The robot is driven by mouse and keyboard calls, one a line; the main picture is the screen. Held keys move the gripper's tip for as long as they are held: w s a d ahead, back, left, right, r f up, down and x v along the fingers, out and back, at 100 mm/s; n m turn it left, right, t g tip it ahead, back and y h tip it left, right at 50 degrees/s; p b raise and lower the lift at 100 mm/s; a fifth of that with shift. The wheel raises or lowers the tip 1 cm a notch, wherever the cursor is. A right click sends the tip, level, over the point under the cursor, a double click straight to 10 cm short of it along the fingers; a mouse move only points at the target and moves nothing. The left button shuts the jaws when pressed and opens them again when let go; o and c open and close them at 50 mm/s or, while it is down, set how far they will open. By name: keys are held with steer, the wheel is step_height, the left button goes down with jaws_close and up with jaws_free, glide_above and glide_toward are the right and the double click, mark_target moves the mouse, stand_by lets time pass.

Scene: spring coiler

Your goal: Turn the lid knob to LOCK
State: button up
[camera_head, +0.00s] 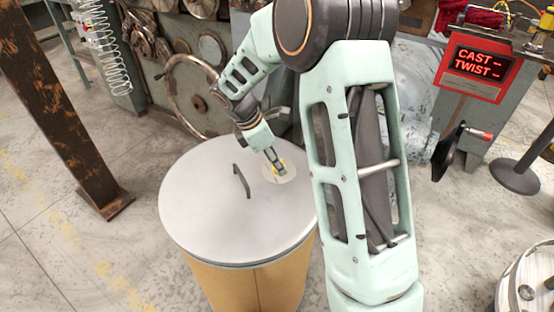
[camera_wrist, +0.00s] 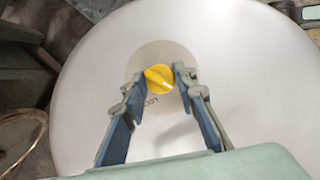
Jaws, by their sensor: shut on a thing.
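The yellow lid knob (camera_wrist: 160,79) sits on a pale round plate (camera_wrist: 143,59) on the grey lid. In the wrist view my gripper (camera_wrist: 161,76) is shut on the knob, with one finger on each side of it. Dark lettering (camera_wrist: 150,102) shows on the plate just below the knob, partly covered, and I cannot read all of it. In the head view the lid (camera_head: 200,215) closes a tan drum (camera_head: 255,282), and my gripper (camera_head: 276,164) reaches down to the plate near the lid's right side. The fingers largely hide the knob there.
A dark handle (camera_head: 241,181) stands up from the lid left of my gripper. A machine with a large handwheel (camera_head: 172,92) stands behind the drum. A rusty post (camera_head: 62,110) is at left. A red sign box (camera_head: 478,68) is at right.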

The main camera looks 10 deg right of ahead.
steer(key=m+p, duration=0.1)
steer(key=m+g+p, duration=0.1)
steer(key=m+p, duration=0.1)
steer(key=shift+w+r, duration=0.1)
steer(key=shift+r, duration=0.15)
steer(key=m+g+p, duration=0.1)
steer(key=m+p, duration=0.1)
steer(key=m, duration=0.1)
steer(key=m+g+p, duration=0.1)
steer(key=m+p, duration=0.1)
steer(key=shift+w+d+f+m+y, duration=0.1)
steer(key=shift+w+m+y, duration=0.05)
steer(key=shift+m+y, duration=0.2)
steer(key=m+p, duration=0.1)
steer(key=m, duration=0.1)
steer(key=m+g+y+p, duration=0.1)
steer(key=m, duration=0.1)
steer(key=shift+d+f+m+g, duration=0.1)
steer(key=shift+m+g, duration=0.15)
steer(key=shift+g, duration=0.05)
steer(key=shift+w+m+y+p, duration=0.1)
steer(key=shift+m+y+p, duration=0.5)
steer(key=shift+m, duration=1)
steer(key=shift+y, duration=0.25)
steer(key=o, duration=1.1)
steer(key=v, duration=1.2)
steer(key=shift+w+f, duration=0.1)
steer(key=shift+w, duration=0.1)
